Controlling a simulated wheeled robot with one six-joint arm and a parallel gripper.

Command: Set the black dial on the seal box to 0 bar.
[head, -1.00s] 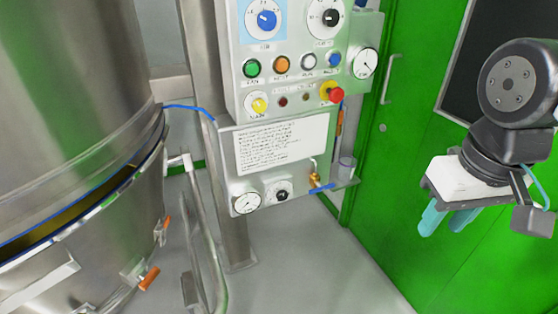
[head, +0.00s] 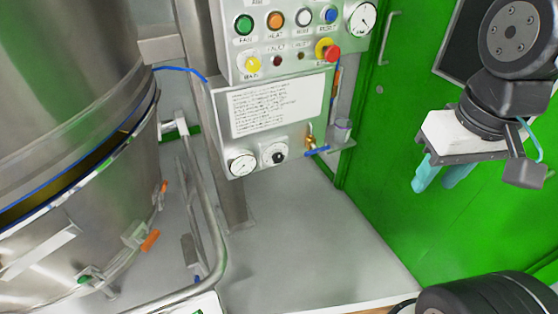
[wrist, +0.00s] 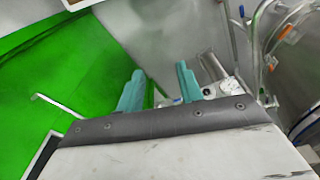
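The dial's setting is too small to read. My gripper (head: 440,176) hangs at the right in front of the green door, well apart from the box, with its two teal fingers pointing down. In the wrist view the fingers (wrist: 158,88) are spread with nothing between them. The box shows only partly and small beyond the right finger.
A brass valve with a blue handle (head: 317,150) sits right of the dial. A large steel vessel (head: 70,120) with a pipe rail fills the left. Floor before the box is clear.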

